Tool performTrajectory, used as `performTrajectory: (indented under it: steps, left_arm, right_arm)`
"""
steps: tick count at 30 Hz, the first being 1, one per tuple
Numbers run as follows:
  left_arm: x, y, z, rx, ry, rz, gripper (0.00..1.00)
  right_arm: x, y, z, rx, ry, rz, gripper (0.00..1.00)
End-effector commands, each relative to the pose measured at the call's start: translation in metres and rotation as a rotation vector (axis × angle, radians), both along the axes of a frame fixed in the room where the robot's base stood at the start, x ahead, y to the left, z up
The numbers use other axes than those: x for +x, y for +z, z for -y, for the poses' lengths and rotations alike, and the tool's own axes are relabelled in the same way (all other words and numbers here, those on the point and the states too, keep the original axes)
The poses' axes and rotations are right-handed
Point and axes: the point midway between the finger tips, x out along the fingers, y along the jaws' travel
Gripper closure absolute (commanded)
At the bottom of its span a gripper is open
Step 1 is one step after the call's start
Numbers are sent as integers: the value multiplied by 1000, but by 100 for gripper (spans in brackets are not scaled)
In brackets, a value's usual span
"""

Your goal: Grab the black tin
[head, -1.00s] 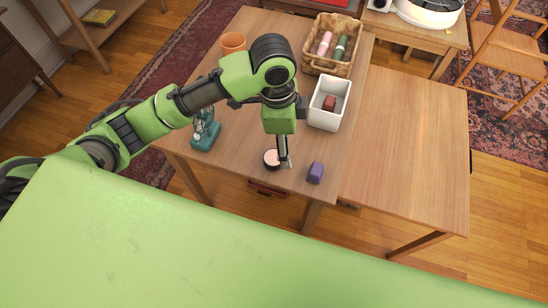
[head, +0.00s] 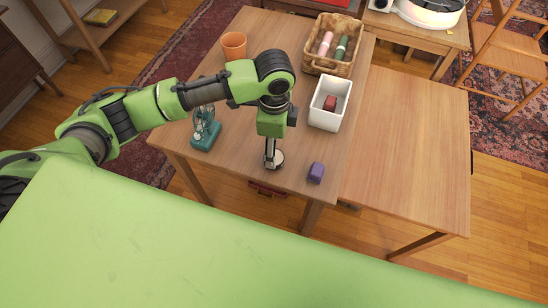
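The black tin (head: 279,160) is a small round tin with a pale top and a dark side. It stands near the front edge of the wooden table. My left gripper (head: 270,162) points down right at the tin, and its fingers cover part of the tin's top. The fingers are seen nearly edge-on, so I cannot tell whether they are open or shut on the tin. My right gripper does not show.
A purple block (head: 316,172) lies close by on the right. A teal object (head: 206,136) stands to the left. Behind are an orange cup (head: 233,45), a white bin (head: 325,118) with a dark red block, and a wicker basket (head: 349,67) with bottles. The right table (head: 415,150) is bare.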

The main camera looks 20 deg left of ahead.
Motion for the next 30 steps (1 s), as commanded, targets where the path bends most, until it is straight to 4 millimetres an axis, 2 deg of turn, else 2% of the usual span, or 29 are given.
performTrajectory:
  steps: [9,17,18,23,30]
  left_arm:
    - [0,-44,0,1,0,-2,39]
    - [0,-48,0,0,-1,0,39]
    - [0,-48,0,0,-1,0,42]
    - [0,-48,0,0,-1,0,84]
    - [1,-47,0,0,-1,0,84]
  right_arm:
    - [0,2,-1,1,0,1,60]
    - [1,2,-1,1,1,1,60]
    - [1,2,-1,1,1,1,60]
    - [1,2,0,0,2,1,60]
    - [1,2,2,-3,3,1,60]
